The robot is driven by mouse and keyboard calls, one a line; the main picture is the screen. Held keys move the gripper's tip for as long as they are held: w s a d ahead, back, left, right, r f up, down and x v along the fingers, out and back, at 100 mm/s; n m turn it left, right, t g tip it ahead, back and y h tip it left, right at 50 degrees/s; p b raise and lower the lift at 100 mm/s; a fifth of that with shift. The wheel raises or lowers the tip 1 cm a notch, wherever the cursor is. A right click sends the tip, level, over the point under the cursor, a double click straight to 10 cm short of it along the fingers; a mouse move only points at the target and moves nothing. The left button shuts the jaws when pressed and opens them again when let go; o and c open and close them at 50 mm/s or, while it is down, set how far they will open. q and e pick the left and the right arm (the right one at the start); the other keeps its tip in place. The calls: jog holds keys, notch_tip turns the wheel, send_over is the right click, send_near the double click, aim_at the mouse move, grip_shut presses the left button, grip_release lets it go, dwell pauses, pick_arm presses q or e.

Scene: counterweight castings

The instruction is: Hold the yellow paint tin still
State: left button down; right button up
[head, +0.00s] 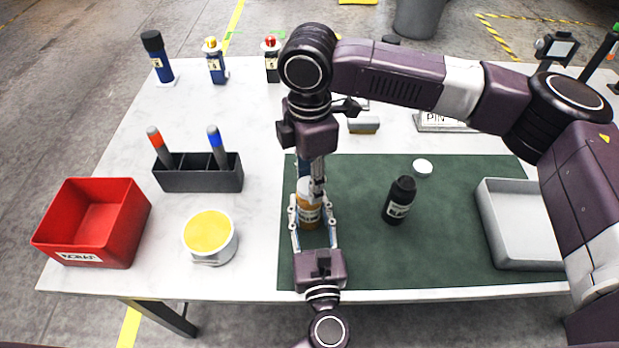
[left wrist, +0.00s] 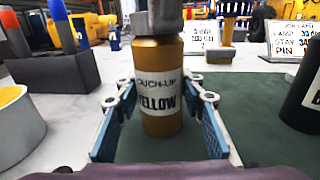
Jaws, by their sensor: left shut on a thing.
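The yellow paint tin (head: 308,212) stands upright at the left part of the green mat (head: 360,265). In the left wrist view the tin (left wrist: 160,95) shows its label reading "YELLOW". My left gripper (head: 313,212) reaches in from the front edge, with one finger on each side of the tin's body, and is shut on it. My right gripper (head: 316,185) points down from above at the tin's top.
A black bottle (head: 399,201) and a white round lid (head: 422,167) are right of the tin. A grey tray (head: 540,266) is at right. A yellow-topped pot (head: 209,232), black pen holder (head: 199,181) and red bin (head: 120,245) are at left. Several small bottles line the back.

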jog(key=c, duration=0.4)
jog(key=shift+o, duration=0.2)
jog(key=m, duration=0.5)
jog(key=o, duration=1.4)
jog(key=shift+c, duration=0.2)
notch_tip(320, 180, up, 12)
pick_arm(q)
jog(key=c, duration=1.2)
grip_release()
